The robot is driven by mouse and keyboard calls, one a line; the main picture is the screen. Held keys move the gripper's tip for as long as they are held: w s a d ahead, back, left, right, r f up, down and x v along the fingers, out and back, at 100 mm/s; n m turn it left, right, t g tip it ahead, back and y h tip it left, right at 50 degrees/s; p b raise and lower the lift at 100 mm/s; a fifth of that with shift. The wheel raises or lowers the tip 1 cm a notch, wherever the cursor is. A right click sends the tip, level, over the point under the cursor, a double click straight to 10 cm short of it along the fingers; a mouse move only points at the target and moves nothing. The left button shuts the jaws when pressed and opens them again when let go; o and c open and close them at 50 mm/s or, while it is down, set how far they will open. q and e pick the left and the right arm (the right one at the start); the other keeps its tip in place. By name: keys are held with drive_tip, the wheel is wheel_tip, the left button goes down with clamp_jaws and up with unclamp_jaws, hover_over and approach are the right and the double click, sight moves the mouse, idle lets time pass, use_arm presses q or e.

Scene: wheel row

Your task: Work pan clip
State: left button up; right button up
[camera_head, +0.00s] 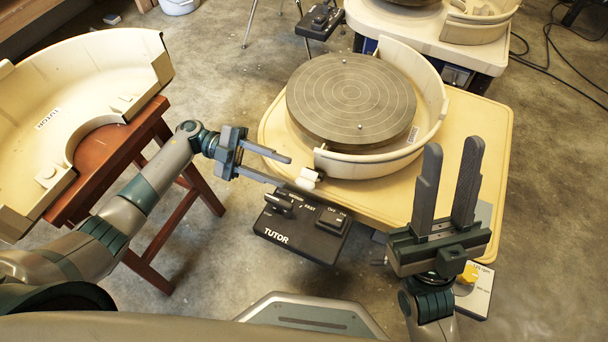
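A cream splash pan half (432,100) curves around the right side of the grey wheel head (350,100). A small white clip-like piece (308,178) sits at its near left end; I cannot tell whether it is fastened. A second cream pan half, marked TUTOR (90,75), lies on a red-brown stool (100,160) at the left. My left gripper (286,171) is open and empty, its fingertips just left of the white piece, seemingly apart from it. My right gripper (453,150) is open and empty, fingers pointing up the picture, over the table's right front part.
The yellow wheel table (490,125) has bare room at its right. A black TUTOR control box (300,228) sits at its front edge, below my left gripper. A white panel with a yellow knob (475,290) is by my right gripper. Another wheel (475,25) and cables are behind.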

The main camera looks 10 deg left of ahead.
sight(304, 183)
use_arm(q)
drive_tip(key=shift+w+a+f, duration=0.1)
drive_tip(key=shift+a+f, duration=0.05)
drive_tip(key=shift+f, duration=0.35)
drive_tip(key=shift+r, duration=0.1)
drive_tip(key=shift+d, duration=0.2)
drive_tip(key=shift+x, duration=3.65)
